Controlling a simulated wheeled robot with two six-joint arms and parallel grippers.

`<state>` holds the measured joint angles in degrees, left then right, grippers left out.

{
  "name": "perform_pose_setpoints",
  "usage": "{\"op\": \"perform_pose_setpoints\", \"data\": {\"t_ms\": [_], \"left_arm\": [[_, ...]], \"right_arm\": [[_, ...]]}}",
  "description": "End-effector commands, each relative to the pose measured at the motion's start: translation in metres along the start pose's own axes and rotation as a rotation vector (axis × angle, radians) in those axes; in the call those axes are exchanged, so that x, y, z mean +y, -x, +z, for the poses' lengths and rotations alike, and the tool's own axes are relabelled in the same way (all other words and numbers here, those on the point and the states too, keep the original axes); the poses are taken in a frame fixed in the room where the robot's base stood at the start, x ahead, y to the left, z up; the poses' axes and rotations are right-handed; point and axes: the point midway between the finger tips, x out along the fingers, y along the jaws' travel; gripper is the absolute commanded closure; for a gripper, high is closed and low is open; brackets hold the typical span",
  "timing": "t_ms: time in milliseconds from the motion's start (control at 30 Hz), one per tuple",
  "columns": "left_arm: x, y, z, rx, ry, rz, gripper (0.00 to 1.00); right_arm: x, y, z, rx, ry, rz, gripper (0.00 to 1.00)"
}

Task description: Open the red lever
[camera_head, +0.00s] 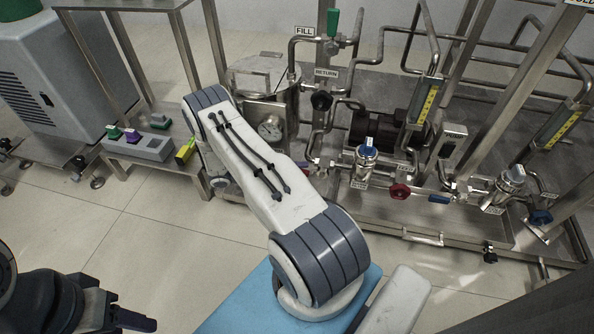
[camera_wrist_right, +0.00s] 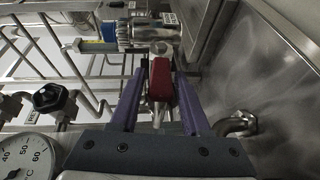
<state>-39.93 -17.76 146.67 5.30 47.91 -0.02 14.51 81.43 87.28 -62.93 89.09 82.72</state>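The red lever (camera_wrist_right: 160,80) sits in the middle of the right wrist view, pointing toward the camera from a metal pivot. The two purple fingers of my right gripper (camera_wrist_right: 159,82) stand on either side of it, apart, with a small gap visible. In the head view my right forearm hides most of the right gripper; only purple fingertips (camera_head: 304,164) show beside the pipework, and the lever is not clear there. My left gripper (camera_head: 122,316) is at the bottom left, partly cut off, away from the skid; its opening cannot be made out.

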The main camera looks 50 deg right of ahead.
Motion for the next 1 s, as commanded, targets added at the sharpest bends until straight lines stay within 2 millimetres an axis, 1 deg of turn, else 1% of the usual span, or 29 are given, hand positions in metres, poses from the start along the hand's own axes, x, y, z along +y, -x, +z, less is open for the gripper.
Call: {"op": "perform_pose_setpoints", "data": {"t_ms": [333, 433, 567, 800, 900, 1000], "left_arm": [[0.000, 0.001, 0.000, 0.000, 0.000, 0.000, 0.50], [0.000, 0.004, 0.000, 0.000, 0.000, 0.000, 0.50], [0.001, 0.015, -0.001, 0.000, 0.000, 0.000, 0.50], [0.002, 0.029, -0.002, 0.000, 0.000, 0.000, 0.50], [0.002, 0.031, -0.002, 0.000, 0.000, 0.000, 0.50], [0.002, 0.033, -0.002, 0.000, 0.000, 0.000, 0.50]], "right_arm": [[0.000, 0.002, 0.003, -0.002, 0.005, 0.002, 0.37], [0.001, 0.009, 0.002, 0.000, 0.004, 0.002, 0.37], [0.003, 0.030, 0.002, 0.002, 0.003, 0.002, 0.37], [0.001, 0.078, 0.001, 0.001, 0.002, 0.000, 0.37], [0.000, 0.092, 0.001, 0.001, 0.002, 0.001, 0.37], [0.000, 0.101, 0.001, -0.002, 0.003, 0.002, 0.37]]}}
